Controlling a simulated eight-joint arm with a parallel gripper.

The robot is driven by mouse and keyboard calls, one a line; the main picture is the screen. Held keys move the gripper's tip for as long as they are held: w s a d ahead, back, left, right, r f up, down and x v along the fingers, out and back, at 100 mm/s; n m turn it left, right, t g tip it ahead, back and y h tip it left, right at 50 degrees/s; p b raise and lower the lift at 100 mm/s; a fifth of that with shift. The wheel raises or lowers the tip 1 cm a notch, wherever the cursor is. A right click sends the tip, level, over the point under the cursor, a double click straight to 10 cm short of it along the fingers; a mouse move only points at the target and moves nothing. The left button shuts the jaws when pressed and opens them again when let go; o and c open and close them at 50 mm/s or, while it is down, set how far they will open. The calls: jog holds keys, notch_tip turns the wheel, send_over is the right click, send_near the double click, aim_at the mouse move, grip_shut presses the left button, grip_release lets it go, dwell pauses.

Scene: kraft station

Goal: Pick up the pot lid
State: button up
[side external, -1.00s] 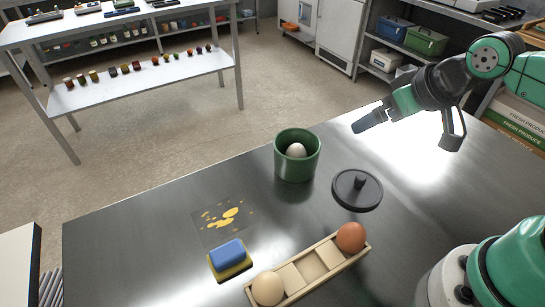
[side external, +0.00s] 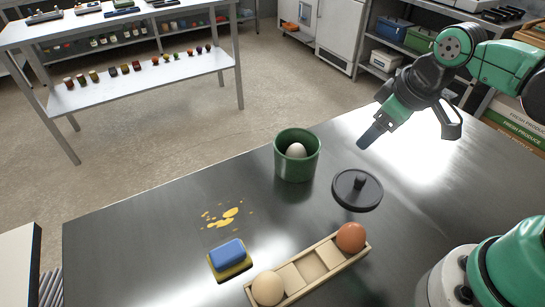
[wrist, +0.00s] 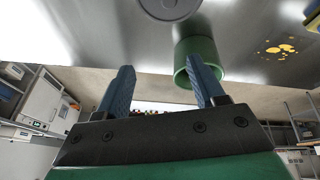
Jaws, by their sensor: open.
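The pot lid (side external: 345,197) is a dark grey disc with a raised knob, resting on the steel table right of the green pot. It also shows cut off at the top edge of the wrist view (wrist: 170,8). The green pot (side external: 297,171) stands upright and uncovered, with a pale egg (side external: 297,151) inside. It also shows in the wrist view (wrist: 203,48). My gripper (side external: 366,141) is above the table, beyond the lid and apart from it. Its blue fingers are spread with nothing between them in the wrist view (wrist: 161,65).
A wooden tray (side external: 325,276) at the front holds a brown egg (side external: 350,237) and a pale egg (side external: 268,288). A blue and yellow sponge (side external: 228,254) lies left, near a yellow spill (side external: 226,218). The steel table (side external: 150,230) is clear at the left.

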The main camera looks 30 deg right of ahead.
aim_at(362, 177)
jog(key=f+n+g, duration=0.1)
jog(key=n, duration=0.1)
jog(key=f+n+g, duration=0.1)
jog(key=g, duration=0.1)
jog(key=f+n+g, duration=0.1)
jog(key=f+n, duration=0.1)
jog(key=shift+s+a+f+n, duration=0.1)
jog(key=shift+s+a+n, duration=0.2)
jog(key=shift+f, duration=2.75)
grip_shut()
